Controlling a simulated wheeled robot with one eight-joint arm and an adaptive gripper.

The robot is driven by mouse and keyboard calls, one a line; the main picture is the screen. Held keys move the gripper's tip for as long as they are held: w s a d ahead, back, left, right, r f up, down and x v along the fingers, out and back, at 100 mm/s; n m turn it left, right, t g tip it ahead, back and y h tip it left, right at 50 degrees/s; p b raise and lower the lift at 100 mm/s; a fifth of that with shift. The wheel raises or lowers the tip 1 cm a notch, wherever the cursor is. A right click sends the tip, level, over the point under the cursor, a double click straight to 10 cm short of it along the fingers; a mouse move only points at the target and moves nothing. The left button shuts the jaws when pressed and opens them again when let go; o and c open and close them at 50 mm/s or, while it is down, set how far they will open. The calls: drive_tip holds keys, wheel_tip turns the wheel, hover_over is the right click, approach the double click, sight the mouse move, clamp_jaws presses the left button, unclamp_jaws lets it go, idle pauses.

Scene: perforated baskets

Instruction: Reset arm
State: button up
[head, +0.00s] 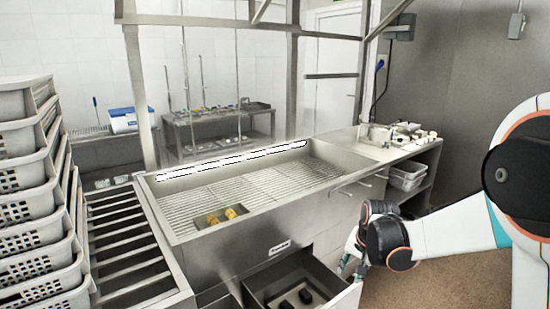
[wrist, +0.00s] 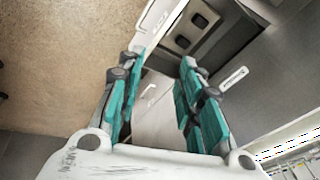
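My gripper (head: 352,260) hangs low on the right of the head view, close to the right end of an open drawer (head: 262,295). In the wrist view my gripper (wrist: 161,62) shows its teal-padded fingers spread apart. Nothing is held between them; a grey cabinet front with a handle shows through the gap. The open drawer also shows in the wrist view (wrist: 218,45), just beyond the fingertips, with dark items inside. I cannot tell whether a fingertip touches the drawer front.
A steel sink counter (head: 215,258) with a grated basin stands above the drawer; yellow items (head: 222,217) sit in a small tray there. Stacked perforated baskets (head: 30,215) stand at the left beside a slatted rack (head: 125,240). Brown floor (head: 440,285) is clear at right.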

drive_tip(key=s+a+r+n+t, duration=0.1)
drive_tip(key=s+a+r+n, duration=0.15)
drive_tip(key=s+r, duration=1.05)
drive_tip(key=s+n+t, duration=0.2)
drive_tip(key=s+n, duration=0.2)
drive_tip(key=s, duration=1.1)
drive_tip(key=shift+s+r+h, duration=0.15)
drive_tip(key=shift+s+h, duration=0.05)
drive_tip(key=shift+h, duration=0.1)
